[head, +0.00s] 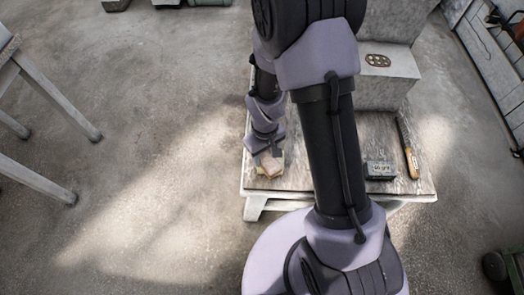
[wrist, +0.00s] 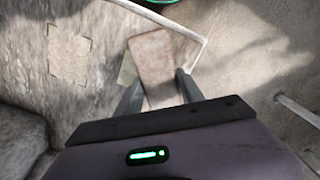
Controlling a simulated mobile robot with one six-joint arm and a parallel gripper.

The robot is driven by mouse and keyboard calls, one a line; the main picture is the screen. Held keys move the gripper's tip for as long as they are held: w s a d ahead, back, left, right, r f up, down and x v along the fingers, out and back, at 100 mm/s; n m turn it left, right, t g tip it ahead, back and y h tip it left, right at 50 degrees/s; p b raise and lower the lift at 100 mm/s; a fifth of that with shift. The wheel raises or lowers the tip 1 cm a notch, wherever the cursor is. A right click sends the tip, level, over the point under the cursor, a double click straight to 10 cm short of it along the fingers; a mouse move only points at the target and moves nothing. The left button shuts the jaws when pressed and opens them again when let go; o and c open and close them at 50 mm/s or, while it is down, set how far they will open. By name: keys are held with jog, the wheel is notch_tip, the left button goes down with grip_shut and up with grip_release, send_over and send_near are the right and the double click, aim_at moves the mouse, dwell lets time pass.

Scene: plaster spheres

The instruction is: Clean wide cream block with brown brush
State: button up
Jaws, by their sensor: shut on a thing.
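My gripper (head: 268,152) is low over the near left corner of the low table. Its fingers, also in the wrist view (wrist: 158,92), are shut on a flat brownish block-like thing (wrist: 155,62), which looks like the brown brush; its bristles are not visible. A paler cream-grey piece (wrist: 127,70), probably the wide cream block, shows beside and under the brush at its left. In the head view a small tan and cream stack (head: 270,169) shows just below the fingers. I cannot tell for sure whether brush and block touch.
On the table (head: 288,180) are a dark block with a grit label (head: 380,170) and a wooden-handled tool (head: 411,160) at the right. Grey stone blocks (head: 385,92) stand behind, with a brown holed oval (head: 377,61) on top.

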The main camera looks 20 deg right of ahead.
jog(key=shift+s+d, duration=0.3)
jog(key=shift+s, duration=0.65)
jog(key=shift+w, duration=0.1)
jog(key=shift+w+a+r+p, duration=0.2)
jog(key=shift+w+r+p, duration=0.15)
jog(key=shift+w, duration=0.15)
jog(key=shift+w+a+r+p, duration=0.15)
jog(key=shift+w+r+p, duration=0.2)
jog(key=shift+w, duration=0.15)
jog(key=shift+d, duration=0.1)
jog(key=d, duration=0.5)
jog(key=shift+w+f, duration=0.15)
jog(key=shift+w, duration=0.15)
jog(key=shift+f+b, duration=0.3)
jog(key=shift+f, duration=0.3)
